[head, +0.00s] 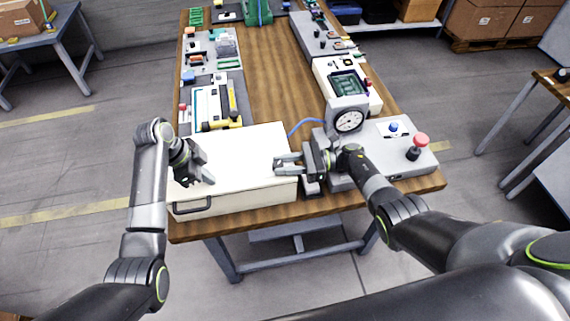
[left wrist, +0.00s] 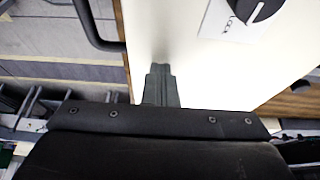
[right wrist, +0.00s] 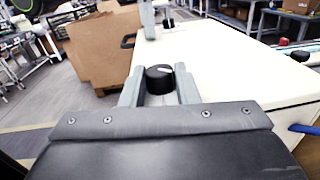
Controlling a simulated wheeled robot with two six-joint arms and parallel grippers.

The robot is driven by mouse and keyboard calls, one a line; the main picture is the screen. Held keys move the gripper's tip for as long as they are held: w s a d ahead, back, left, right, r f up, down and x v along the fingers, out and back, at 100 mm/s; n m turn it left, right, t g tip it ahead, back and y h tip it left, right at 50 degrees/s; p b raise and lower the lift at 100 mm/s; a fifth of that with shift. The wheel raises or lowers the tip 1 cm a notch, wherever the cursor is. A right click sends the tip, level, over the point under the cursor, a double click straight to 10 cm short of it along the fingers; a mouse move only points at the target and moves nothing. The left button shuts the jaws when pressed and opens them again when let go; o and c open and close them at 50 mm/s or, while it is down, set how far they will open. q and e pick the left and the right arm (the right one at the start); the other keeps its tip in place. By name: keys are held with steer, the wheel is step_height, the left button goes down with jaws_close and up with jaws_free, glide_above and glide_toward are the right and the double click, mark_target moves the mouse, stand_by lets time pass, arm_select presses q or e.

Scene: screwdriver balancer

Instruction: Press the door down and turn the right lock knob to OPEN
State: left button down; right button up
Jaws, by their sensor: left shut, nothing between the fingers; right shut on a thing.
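The white door (head: 235,150) forms the flat top of a box with a dark handle (head: 192,207) on its front side; it looks closed. My left gripper (head: 209,181) is shut and empty, its fingertips at the door's surface; whether they touch is hard to tell. The left lock knob (left wrist: 262,8), black on a white LOCK label, is beside it in the left wrist view. My right gripper (head: 276,166) is at the door's right side, its fingers around the black right lock knob (right wrist: 160,78). That knob's label is hidden.
A gauge unit (head: 347,119) and a panel with a red button (head: 421,139) stand right of the box. Trays of parts (head: 213,103) lie behind it. A blue cable (head: 305,122) runs beside the box. The wooden table's middle (head: 270,85) is clear.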

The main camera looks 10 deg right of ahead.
steer(key=shift+s+a+f+g, duration=0.15)
steer(key=shift+g, duration=0.15)
steer(key=o, duration=1)
steer(key=shift+d, duration=0.2)
steer(key=shift+s+d, duration=0.2)
steer(key=shift+d, duration=2.75)
steer(key=shift+s+d, duration=0.2)
steer(key=shift+d, duration=2.7)
steer(key=shift+c, duration=0.2)
